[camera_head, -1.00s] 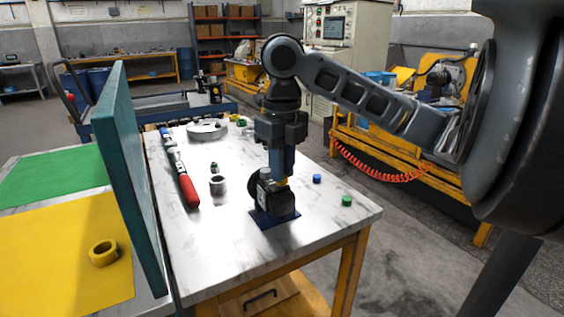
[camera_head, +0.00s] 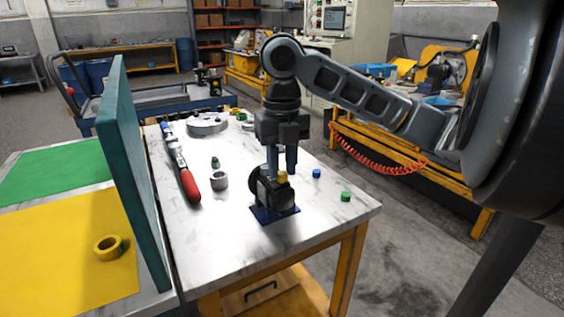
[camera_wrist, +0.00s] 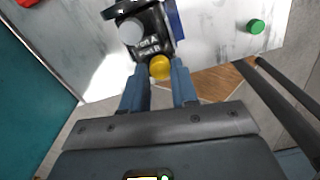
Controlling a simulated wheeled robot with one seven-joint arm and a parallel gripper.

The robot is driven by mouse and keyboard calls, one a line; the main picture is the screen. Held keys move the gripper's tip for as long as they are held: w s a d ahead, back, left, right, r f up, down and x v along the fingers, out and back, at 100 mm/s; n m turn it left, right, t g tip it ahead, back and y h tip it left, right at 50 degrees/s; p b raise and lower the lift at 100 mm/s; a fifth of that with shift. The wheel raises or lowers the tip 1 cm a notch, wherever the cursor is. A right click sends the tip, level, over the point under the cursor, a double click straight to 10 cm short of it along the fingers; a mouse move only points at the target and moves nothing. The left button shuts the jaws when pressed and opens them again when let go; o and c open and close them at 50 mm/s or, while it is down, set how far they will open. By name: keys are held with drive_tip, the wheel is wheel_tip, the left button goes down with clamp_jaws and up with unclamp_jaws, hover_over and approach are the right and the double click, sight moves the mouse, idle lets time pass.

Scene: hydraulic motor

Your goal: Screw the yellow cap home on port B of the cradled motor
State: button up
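The black motor (camera_head: 266,196) sits in a blue cradle (camera_head: 263,218) near the front of the marble-topped table. The yellow cap (camera_head: 282,177) is on the motor's upper side, upright as far as I can tell; how deep its thread sits is hidden. My gripper (camera_head: 282,175) points down over it with its fingers spread. In the wrist view the yellow cap (camera_wrist: 160,68) lies between the fingertips of my gripper (camera_wrist: 158,70), and the motor (camera_wrist: 150,35) is beyond. The fingers look apart from the cap. The port letter beside the cap is not legible.
A blue cap (camera_head: 316,173) and a green cap (camera_head: 345,196) lie right of the motor. A grey ring (camera_head: 219,181), a small dark fitting (camera_head: 215,162) and a red-handled tool (camera_head: 188,183) lie left. A teal panel (camera_head: 133,180) stands along the left edge.

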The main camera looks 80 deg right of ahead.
drive_tip(key=shift+o, duration=0.5)
drive_tip(key=shift+f+n+b, duration=0.15)
drive_tip(key=shift+n+b, duration=0.45)
drive_tip(key=n+b, duration=0.1)
drive_tip(key=n, duration=0.1)
drive_tip(key=shift+n+b, duration=0.3)
drive_tip(key=n+b, duration=0.2)
drive_tip(key=n, duration=0.3)
drive_tip(key=shift+r+n+b, duration=0.2)
drive_tip(key=shift+n+b, duration=0.1)
drive_tip(key=shift+n, duration=0.5)
drive_tip(key=shift+c, duration=0.5)
clamp_jaws()
